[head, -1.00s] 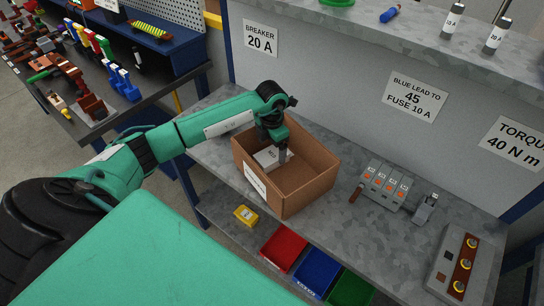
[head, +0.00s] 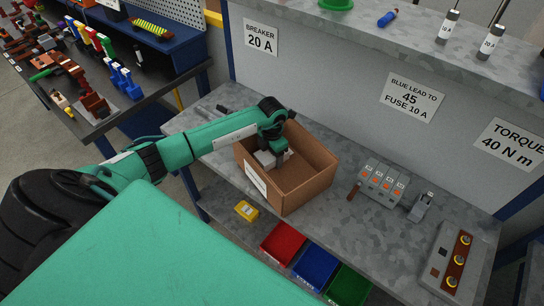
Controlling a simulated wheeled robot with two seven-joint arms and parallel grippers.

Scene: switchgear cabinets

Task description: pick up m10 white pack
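A cardboard box (head: 310,184) stands open on the grey metal bench. A small white pack (head: 265,160) lies inside it, against the left side; any marking on it is too small to read. My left gripper (head: 277,158) reaches down into the box from above, with its fingers at the white pack. The fingertips are partly hidden, and I cannot tell whether they are closed on the pack. My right gripper is not in view.
A grey block with orange-marked switches (head: 382,184) and a panel with yellow-ringed terminals (head: 458,258) are right of the box. Red (head: 283,244), blue (head: 315,268) and green (head: 349,286) bins and a yellow box (head: 246,210) sit below.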

